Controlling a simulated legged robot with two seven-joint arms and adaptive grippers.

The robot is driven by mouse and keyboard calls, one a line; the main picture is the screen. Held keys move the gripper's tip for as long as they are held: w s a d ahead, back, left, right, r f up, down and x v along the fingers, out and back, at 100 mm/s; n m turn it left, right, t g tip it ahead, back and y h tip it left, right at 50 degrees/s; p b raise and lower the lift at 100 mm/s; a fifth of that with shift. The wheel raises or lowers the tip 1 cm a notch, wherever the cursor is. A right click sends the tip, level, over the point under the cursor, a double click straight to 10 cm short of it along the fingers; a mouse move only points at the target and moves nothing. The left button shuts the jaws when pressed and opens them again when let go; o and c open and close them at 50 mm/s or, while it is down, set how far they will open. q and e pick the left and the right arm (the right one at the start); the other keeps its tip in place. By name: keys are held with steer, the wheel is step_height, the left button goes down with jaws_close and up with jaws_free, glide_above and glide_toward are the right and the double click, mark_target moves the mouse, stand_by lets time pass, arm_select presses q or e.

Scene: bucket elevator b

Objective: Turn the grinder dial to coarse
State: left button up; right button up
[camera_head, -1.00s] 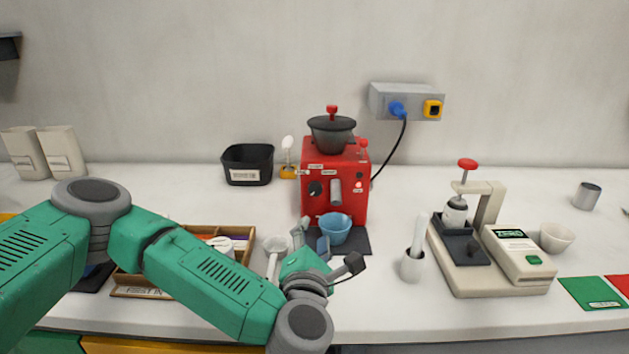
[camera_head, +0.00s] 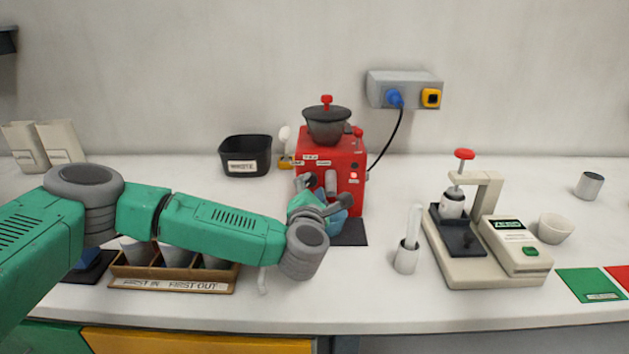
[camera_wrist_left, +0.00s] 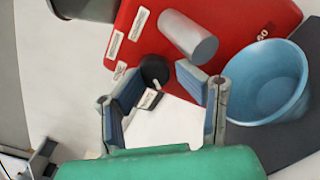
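The red grinder (camera_head: 345,160) stands at the back middle of the counter, with a dark hopper (camera_head: 327,125) on top. Its dial is a round black knob (camera_wrist_left: 154,70) on the front face, clear in the left wrist view, with a small label beside it. In the head view my left gripper (camera_head: 310,190) is in front of the grinder and partly covers its front. In the left wrist view my left gripper (camera_wrist_left: 163,85) has its fingers spread, with the dial just beyond the gap; contact cannot be told. My right gripper is out of view.
A blue cup (camera_wrist_left: 265,85) sits right beside my left fingers, on the dark mat (camera_head: 350,236). A black waste bin (camera_head: 246,157) stands left of the grinder. A wooden tray (camera_head: 170,284) lies below my arm. A beige press (camera_head: 470,255) stands to the right.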

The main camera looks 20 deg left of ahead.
arm_select(q)
steer(key=shift+w+r, duration=0.45)
steer(key=shift+r, duration=0.25)
steer(key=shift+w+a+f, duration=0.15)
steer(key=shift+w+a, duration=0.1)
steer(key=shift+a, duration=0.2)
steer(key=shift+w+a+f, duration=0.15)
steer(key=shift+w+a, duration=0.05)
steer(key=shift+a, duration=0.25)
steer(key=shift+w+a+f, duration=0.1)
steer(key=shift+w+f, duration=0.05)
steer(key=shift+d+f, duration=0.1)
steer(key=shift+d, duration=0.2)
steer(key=c, duration=0.7)
steer(key=shift+d, duration=0.2)
jaws_close()
steer(key=o, duration=0.7)
jaws_free()
steer(key=shift+d, duration=0.1)
steer(key=shift+a, duration=0.2)
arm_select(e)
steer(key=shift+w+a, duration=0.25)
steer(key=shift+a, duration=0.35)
